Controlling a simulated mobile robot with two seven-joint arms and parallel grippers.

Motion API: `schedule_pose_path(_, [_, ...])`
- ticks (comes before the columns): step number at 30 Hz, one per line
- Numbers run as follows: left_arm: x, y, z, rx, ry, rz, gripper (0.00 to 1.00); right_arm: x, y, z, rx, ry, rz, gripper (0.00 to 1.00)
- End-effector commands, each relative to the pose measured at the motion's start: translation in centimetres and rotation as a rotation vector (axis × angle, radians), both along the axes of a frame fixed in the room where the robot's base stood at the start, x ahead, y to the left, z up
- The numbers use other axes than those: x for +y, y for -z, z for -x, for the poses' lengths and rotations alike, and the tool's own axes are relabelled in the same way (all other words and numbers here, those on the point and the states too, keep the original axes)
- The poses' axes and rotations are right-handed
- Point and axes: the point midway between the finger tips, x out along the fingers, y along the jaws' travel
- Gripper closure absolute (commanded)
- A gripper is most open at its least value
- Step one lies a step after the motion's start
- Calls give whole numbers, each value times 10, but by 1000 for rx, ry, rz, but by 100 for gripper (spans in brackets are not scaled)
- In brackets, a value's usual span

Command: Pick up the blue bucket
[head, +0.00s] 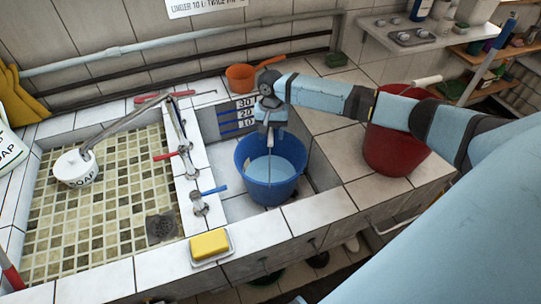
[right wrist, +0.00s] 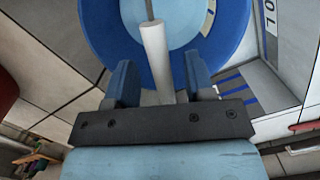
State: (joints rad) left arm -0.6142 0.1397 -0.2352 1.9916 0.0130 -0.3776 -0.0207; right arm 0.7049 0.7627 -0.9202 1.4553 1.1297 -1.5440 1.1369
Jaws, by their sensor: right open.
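The blue bucket (head: 268,195) stands in the right, smaller basin of the tiled sink and has light blue liquid inside. My right gripper (head: 268,128) is over the bucket's far rim, pointing down. In the right wrist view, the bucket (right wrist: 98,30) fills the top middle. There my right gripper (right wrist: 158,82) is open, with one blue finger on each side of the white grip (right wrist: 154,50) of the bucket's handle. A gap shows between the fingers and the grip. My left gripper is not in view.
A red bucket (head: 392,150) stands on the tiles to the right, under my right arm. An orange pan (head: 240,77) is behind the basin. A yellow sponge (head: 209,244) lies on a dish at the front edge. Taps (head: 200,203) line the divider. A white soap pot (head: 75,170) is left.

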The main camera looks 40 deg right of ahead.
Motion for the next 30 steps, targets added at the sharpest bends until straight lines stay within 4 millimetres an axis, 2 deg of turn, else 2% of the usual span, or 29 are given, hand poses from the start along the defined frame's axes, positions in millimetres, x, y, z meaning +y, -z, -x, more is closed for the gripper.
schedule_pose_path(3, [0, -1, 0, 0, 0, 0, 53, 3, 18, 2, 2, 1, 1, 51])
schedule_pose_path(6, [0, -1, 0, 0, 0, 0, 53, 4, 27, 3, 1, 0, 1, 51])
schedule_pose_path(14, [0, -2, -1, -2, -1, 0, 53, 4, 30, 3, -1, -1, 0, 51])
schedule_pose_path(21, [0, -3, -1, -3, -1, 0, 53, 4, 30, 3, -1, 0, 1, 100])
schedule_pose_path(30, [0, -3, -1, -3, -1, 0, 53, 4, 30, 3, -1, 0, 1, 100])
